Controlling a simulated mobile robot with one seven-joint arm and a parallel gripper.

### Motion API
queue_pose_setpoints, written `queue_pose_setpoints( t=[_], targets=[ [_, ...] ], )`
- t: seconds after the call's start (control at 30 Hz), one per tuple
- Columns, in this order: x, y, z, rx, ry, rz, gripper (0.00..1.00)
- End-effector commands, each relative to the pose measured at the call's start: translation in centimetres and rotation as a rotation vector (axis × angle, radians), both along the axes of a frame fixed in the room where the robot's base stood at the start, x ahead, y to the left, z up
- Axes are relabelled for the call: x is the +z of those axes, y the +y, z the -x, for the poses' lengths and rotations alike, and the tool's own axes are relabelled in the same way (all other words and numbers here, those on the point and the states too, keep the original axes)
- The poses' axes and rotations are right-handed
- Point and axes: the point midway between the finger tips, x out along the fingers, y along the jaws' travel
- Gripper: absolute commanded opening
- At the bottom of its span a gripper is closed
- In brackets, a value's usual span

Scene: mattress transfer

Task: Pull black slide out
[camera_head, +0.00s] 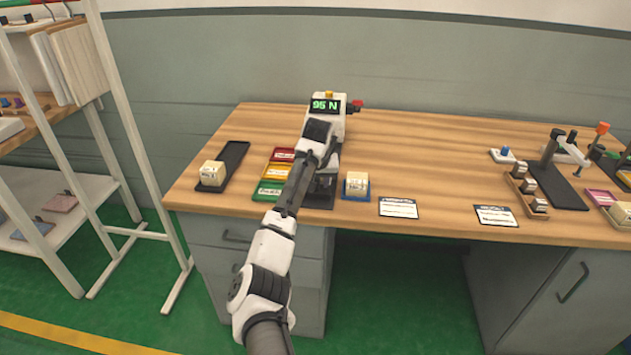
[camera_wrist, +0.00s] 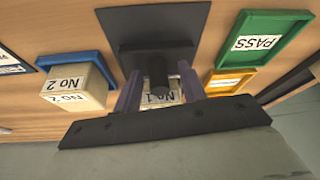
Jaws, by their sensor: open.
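The tester (camera_head: 329,104) with a green "95 N" display stands at the back of the table, mostly behind my arm. In the wrist view, a black slide plate (camera_wrist: 158,30) lies flat on the wood, with a short black upright piece (camera_wrist: 157,72) at its edge. My gripper (camera_wrist: 158,88) is open, its two purplish fingers on either side of that black piece. I cannot tell whether they touch it. A pale block labelled "No 1" (camera_wrist: 160,97) shows partly between the fingers. In the head view my arm hides the gripper and most of the slide.
A "No 2" block (camera_head: 356,182) sits on a blue tray just right of the tester. Red, yellow and green trays (camera_head: 269,190) lie to the left. A black tray with a block (camera_head: 212,173) is further left. Cards lie front right.

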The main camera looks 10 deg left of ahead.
Motion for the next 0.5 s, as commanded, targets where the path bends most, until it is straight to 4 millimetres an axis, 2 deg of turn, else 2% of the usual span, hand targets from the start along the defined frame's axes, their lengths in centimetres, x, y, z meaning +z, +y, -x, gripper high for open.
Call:
queue_pose_setpoints(
  t=[0.17,0.27,0.5],
  targets=[
    [0.5,-0.1,0.1,0.0,-0.003,0.0,0.41],
    [1.6,-0.2,0.5,-0.001,-0.005,0.0,0.41],
    [6.5,-0.6,2.5,-0.002,-0.007,-0.001,0.41]
  ],
)
